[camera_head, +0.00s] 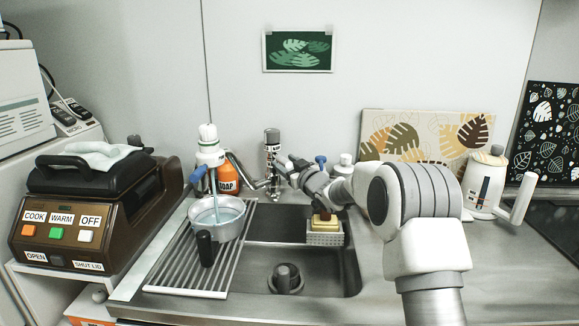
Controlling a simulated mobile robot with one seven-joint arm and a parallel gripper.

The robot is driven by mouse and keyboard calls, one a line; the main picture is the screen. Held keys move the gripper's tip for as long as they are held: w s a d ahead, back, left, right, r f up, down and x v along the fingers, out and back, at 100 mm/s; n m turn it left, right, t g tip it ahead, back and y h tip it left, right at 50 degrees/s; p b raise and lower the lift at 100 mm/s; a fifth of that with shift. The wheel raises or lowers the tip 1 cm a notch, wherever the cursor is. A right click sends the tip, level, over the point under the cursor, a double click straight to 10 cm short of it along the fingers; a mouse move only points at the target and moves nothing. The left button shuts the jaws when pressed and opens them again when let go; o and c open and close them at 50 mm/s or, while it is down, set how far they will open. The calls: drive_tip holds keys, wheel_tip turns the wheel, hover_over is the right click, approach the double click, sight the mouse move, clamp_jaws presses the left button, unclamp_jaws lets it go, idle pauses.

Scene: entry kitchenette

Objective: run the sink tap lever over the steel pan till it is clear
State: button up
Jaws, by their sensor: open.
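The steel pan (230,230) stands on the ribbed drainer left of the sink, its black handle (205,248) towards me. Pale blue liquid shows in it, and a thin bluish stream or rod (213,186) runs down into it from a white fitting (209,146) with a blue lever (198,171). A chrome tap column (272,145) stands behind the sink. My gripper (283,166) is open beside this column, right of the pan and apart from it. The small size hides whether a finger touches the column. Another blue-topped lever (320,161) shows behind my wrist.
An orange soap bottle (229,176) stands behind the pan. A sponge in a holder (324,236) sits at the sink (308,263). A brown cooker (95,215) is left, a white kettle (484,182) right. My arm covers part of the right counter.

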drive_tip(key=p+v, duration=0.1)
drive_tip(key=v, duration=1.6)
drive_tip(key=shift+s, duration=0.2)
drive_tip(key=shift+d, duration=0.2)
drive_tip(key=s+d+r+m+g+h, duration=0.2)
drive_tip(key=s+d+r+m+h, duration=0.1)
drive_tip(key=s+d+h, duration=0.3)
drive_tip(key=s+d+r+m+g+h, duration=0.1)
drive_tip(key=s+d+r+m+h, duration=0.15)
drive_tip(key=s, duration=0.55)
drive_tip(key=s+f+m+g, duration=0.1)
drive_tip(key=s+f+g, duration=0.2)
drive_tip(key=s, duration=1)
drive_tip(key=s+f+m+g, duration=0.2)
drive_tip(key=s+g, duration=0.2)
drive_tip(key=s, duration=0.9)
wheel_tip(320, 180, up, 16)
drive_tip(key=p, duration=1.7)
drive_tip(key=shift+w+h, duration=0.35)
drive_tip(key=shift+w, duration=0.1)
